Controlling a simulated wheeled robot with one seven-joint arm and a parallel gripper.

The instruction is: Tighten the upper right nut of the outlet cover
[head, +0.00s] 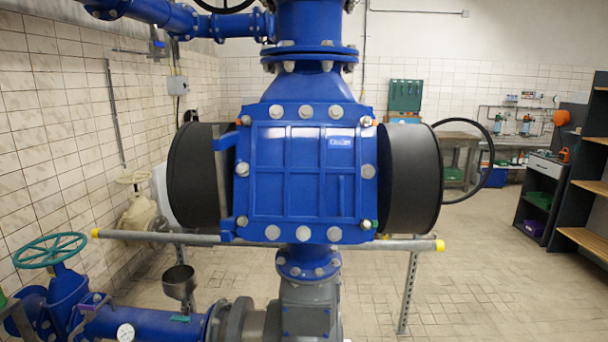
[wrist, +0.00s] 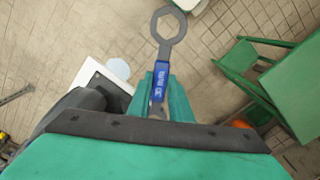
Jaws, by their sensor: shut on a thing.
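The blue square ribbed cover (head: 305,172), which I take for the outlet cover, faces me upright in the middle of the head view, with grey nuts along its edges. Its upper right nut (head: 366,121) shows at the top right corner, with a small orange part beside it. In the wrist view my gripper (wrist: 160,90) is shut on the blue handle of a wrench (wrist: 159,82). The wrench's grey ring end points away from the gripper, apart from any nut. My gripper and the wrench are not visible in the head view.
Black round drums (head: 412,178) flank the cover. A grey rail (head: 400,244) with yellow ends runs below it, and a thin black hoop (head: 490,160) stands out at right. A green table or stool (wrist: 285,85) is in the wrist view. Floor at right is partly clear.

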